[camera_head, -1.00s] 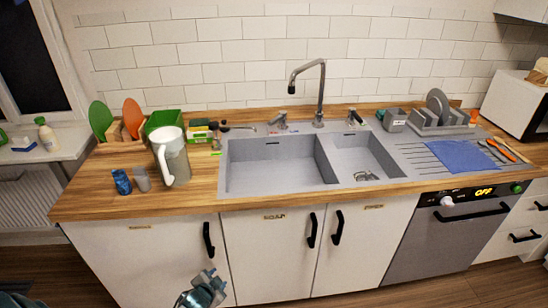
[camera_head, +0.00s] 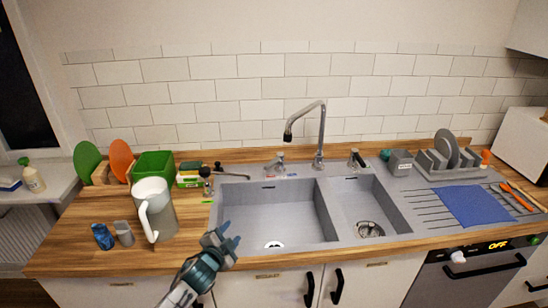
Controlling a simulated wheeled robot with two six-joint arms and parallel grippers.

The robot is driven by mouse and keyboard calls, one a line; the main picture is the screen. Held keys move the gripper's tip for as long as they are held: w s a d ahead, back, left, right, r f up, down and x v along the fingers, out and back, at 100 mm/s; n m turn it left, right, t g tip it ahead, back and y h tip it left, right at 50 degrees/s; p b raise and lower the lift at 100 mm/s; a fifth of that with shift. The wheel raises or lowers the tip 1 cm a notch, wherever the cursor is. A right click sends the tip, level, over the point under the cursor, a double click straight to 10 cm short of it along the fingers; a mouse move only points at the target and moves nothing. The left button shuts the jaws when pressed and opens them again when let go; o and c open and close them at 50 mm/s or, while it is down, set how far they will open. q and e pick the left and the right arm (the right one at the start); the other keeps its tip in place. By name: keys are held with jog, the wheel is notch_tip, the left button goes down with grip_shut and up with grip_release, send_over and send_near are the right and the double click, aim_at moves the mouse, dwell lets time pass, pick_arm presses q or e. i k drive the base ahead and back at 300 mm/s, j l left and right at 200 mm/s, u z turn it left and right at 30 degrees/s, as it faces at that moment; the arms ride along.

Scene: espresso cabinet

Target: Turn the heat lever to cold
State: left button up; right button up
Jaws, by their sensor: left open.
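A small grey metal lever (camera_head: 277,162) stands on the back rim of the sink, left of the tall faucet (camera_head: 319,135), with small red and blue marks in front of it; it looks like the heat lever. A second lever (camera_head: 356,158) with a dark handle stands right of the faucet. My left gripper (camera_head: 231,237) is open and empty over the front left part of the sink, well in front of and below the heat lever in the picture, not touching it. My right gripper is not in view.
The double-basin sink (camera_head: 222,196) is set in a wooden counter (camera_head: 80,250). A white-handled pitcher (camera_head: 160,212), a blue can (camera_head: 102,236) and a grey shaker (camera_head: 124,233) stand left of it. A drying rack (camera_head: 468,172) and blue cloth (camera_head: 470,206) lie right. The basins are empty.

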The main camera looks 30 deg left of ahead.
aim_at(280, 156)
jog(key=i+j, duration=0.15)
jog(key=i, duration=0.35)
jog(key=i+j, duration=0.1)
jog(key=i, duration=0.4)
